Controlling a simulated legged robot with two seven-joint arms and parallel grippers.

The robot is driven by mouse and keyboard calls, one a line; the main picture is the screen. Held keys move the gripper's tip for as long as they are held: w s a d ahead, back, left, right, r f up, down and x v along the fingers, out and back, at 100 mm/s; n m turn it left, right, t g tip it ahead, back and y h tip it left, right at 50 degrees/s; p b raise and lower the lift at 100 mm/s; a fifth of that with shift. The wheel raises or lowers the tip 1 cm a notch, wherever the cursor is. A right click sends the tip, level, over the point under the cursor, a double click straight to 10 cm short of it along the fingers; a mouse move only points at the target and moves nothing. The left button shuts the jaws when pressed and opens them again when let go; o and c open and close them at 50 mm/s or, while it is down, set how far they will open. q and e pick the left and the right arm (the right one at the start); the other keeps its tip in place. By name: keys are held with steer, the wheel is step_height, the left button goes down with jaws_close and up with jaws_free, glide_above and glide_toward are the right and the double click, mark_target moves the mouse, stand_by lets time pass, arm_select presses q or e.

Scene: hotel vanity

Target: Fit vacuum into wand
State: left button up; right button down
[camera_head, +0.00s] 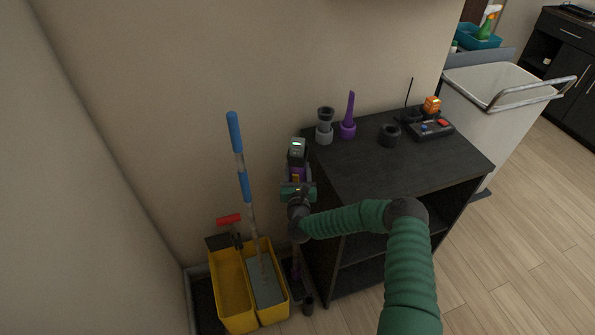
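The vacuum (297,152), a dark body with a lit green display and a purple part below it, is just left of the black shelf's top. My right gripper (297,187), at the end of the green-sleeved arm, is at its lower part and appears shut on it. The fingertips are mostly hidden. The wand (296,268) shows as a thin upright piece with some purple near the floor, between the yellow bucket and the shelf. My gripper and wrist hide its upper end, so I cannot tell whether vacuum and wand touch. My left gripper is not in view.
The black shelf (385,175) holds a grey nozzle (325,125), a purple crevice tool (348,115), a dark round attachment (390,135) and a radio-like device (428,126). A yellow mop bucket (229,290) with a blue-handled mop (239,155) stands left. Open floor lies right.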

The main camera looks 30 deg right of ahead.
steer(key=shift+s+a+f, duration=0.25)
steer(key=shift+f, duration=0.4)
steer(key=shift+r, duration=0.45)
steer(key=shift+w+d+r+p, duration=0.2)
steer(key=shift+r+p, duration=0.15)
steer(key=shift+r, duration=0.05)
steer(key=shift+w+d+r+p, duration=0.15)
steer(key=shift+r+p, duration=0.15)
steer(key=shift+r, duration=0.35)
steer(key=shift+a, duration=0.1)
steer(key=shift+f+b, duration=0.45)
steer(key=shift+b, duration=0.3)
